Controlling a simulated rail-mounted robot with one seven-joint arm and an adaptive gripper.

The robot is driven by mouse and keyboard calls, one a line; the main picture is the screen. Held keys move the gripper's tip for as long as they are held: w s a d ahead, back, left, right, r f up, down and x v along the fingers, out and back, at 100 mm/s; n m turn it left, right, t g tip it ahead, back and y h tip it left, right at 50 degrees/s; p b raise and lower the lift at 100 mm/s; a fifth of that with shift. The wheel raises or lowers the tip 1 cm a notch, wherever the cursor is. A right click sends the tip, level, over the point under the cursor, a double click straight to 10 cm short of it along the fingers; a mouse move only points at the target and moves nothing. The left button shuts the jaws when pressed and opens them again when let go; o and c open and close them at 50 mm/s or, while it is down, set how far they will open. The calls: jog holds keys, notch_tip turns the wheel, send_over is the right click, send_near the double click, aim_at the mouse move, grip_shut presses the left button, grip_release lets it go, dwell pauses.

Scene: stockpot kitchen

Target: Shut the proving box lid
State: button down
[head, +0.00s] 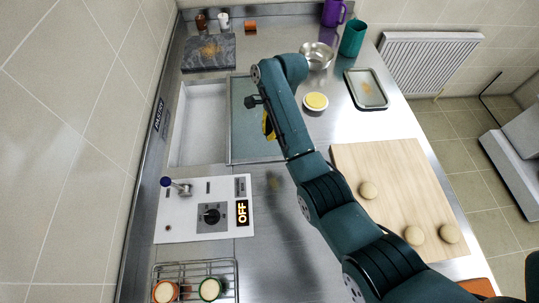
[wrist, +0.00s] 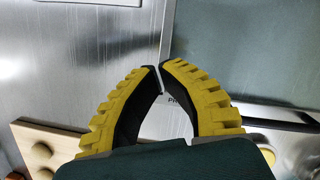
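The proving box (head: 199,122) is a pale, empty rectangular well in the steel counter, with its left part uncovered. Its lid, a grey-green framed panel (head: 246,142), lies to the right of the opening. In the wrist view the lid's glassy panel (wrist: 245,45) fills the upper right, with a metal edge beside it. My gripper (head: 267,124) is over the lid's right part in the head view, partly hidden by my arm. In the wrist view its yellow, black-padded fingers (wrist: 161,72) converge with tips almost together. Nothing is clearly held; contact with the lid cannot be told.
A control panel (head: 176,222) with a blue-knobbed lever, a dial and an OFF display sits in front of the box. A dark slab (head: 208,64) lies behind it. A yellow-filled bowl (head: 315,102) and a wooden board (head: 400,170) with dough balls are to the right.

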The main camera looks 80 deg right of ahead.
jog(key=s+d+f+m+h+b, duration=0.1)
jog(key=s+d+f+m+b, duration=0.2)
jog(key=s, duration=0.6)
jog(key=s+d+f+m+b, duration=0.1)
jog(key=s+d+f, duration=0.1)
jog(key=s+d, duration=0.5)
jog(key=shift+t, duration=0.3)
jog(key=a+f, duration=0.1)
jog(key=f, duration=0.2)
jog(key=a+f+b, duration=0.1)
jog(key=f, duration=0.2)
jog(key=a+f+b, duration=0.1)
jog(key=f, duration=0.2)
jog(key=shift+f, duration=0.15)
jog(key=w, duration=0.4)
jog(key=shift+a, duration=0.4)
jog(key=shift+w, duration=0.1)
